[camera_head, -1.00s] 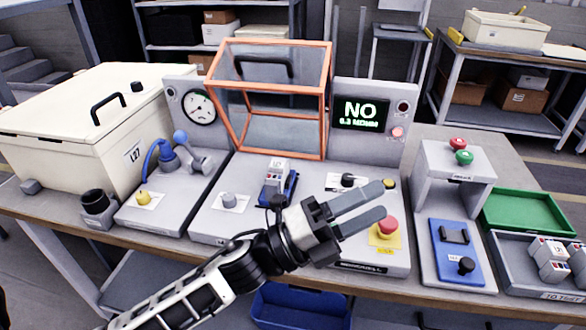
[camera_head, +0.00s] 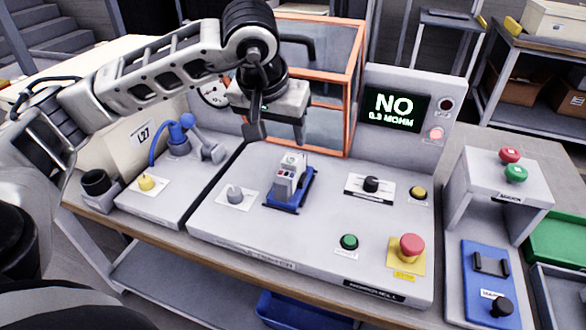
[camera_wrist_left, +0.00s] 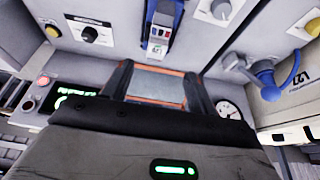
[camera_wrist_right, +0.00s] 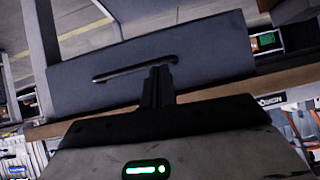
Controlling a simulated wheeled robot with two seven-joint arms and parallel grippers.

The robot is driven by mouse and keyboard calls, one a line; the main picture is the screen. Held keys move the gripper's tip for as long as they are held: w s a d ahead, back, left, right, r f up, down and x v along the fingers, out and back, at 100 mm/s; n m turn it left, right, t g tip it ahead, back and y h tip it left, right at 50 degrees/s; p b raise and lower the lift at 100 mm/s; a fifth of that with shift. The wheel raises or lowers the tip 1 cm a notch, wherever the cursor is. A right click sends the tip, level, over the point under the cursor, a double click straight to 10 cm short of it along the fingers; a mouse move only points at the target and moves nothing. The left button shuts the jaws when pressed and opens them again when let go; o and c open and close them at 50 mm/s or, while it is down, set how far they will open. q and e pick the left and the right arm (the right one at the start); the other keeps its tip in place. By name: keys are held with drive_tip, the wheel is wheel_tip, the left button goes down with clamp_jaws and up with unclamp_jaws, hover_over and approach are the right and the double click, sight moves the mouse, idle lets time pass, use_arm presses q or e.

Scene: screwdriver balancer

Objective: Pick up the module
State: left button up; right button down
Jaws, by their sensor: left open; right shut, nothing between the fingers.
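The module (camera_head: 289,174), a small white and grey block, sits in a blue holder (camera_head: 287,205) on the grey bench unit. It also shows at the top of the left wrist view (camera_wrist_left: 159,38). My left gripper (camera_head: 276,133) is open and empty, pointing down above and behind the module, in front of the orange-framed clear cover. Its two fingers (camera_wrist_left: 158,75) are spread apart in the left wrist view.
The orange-framed cover (camera_head: 355,90) stands behind the module. A display (camera_head: 396,109) reads NO, 0.3 MOHM. A black knob (camera_head: 371,185), a green button (camera_head: 349,242) and a red stop button (camera_head: 411,247) lie to the right. A grey knob (camera_head: 235,194) stands left.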

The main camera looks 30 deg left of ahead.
sight(290, 160)
use_arm(q)
drive_tip(key=x, duration=0.5)
drive_tip(key=p+x, duration=0.1)
drive_tip(key=x, duration=0.5)
drive_tip(key=shift+w+d+f, duration=0.2)
drive_tip(key=shift+w+f, duration=0.05)
clamp_jaws()
